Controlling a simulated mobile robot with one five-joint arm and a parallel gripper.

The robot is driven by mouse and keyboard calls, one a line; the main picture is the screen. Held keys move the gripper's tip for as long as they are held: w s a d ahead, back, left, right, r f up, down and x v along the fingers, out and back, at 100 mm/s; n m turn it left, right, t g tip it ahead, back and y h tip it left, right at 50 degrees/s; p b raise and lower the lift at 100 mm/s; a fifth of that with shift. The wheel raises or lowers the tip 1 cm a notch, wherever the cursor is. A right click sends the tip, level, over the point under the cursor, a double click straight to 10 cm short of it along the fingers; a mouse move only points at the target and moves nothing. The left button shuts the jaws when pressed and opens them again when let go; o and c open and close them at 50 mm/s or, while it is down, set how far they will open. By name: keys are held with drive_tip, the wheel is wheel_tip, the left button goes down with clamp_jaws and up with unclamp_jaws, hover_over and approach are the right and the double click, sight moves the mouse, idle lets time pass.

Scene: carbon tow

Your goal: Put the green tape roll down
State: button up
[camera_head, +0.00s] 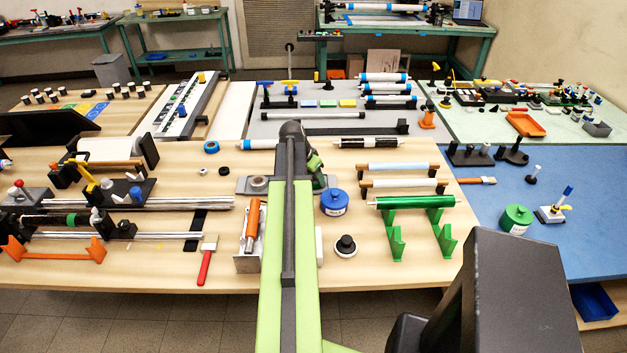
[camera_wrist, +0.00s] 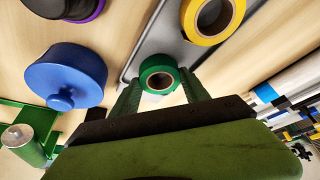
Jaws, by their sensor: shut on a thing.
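The green tape roll (camera_wrist: 159,66) is a small ring with a pale core, seen between my gripper's two dark green fingers in the wrist view. My gripper (camera_wrist: 161,88) is shut on it. The roll shows over a grey tray (camera_wrist: 133,64); I cannot tell whether it touches the tray. A larger yellow tape roll (camera_wrist: 234,17) is just beyond it on the tray. In the head view the tray (camera_head: 244,184) lies mid-table, and my arm hides part of it. My gripper (camera_head: 316,170) is partly hidden there too.
A blue lidded tub (camera_head: 334,203) stands right of my arm; it looms at left in the wrist view (camera_wrist: 66,78). A black knob on a white base (camera_head: 345,246) and green stands (camera_head: 396,238) are nearby. An orange roller (camera_head: 252,222) is left of my arm.

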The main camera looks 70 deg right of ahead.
drive_tip(key=o, duration=1.3)
drive_tip(key=shift+s+f, duration=0.1)
drive_tip(key=shift+f, duration=0.05)
drive_tip(key=shift+o, duration=0.2)
drive_tip(key=p+v, duration=1.1)
drive_tip(key=v, duration=0.1)
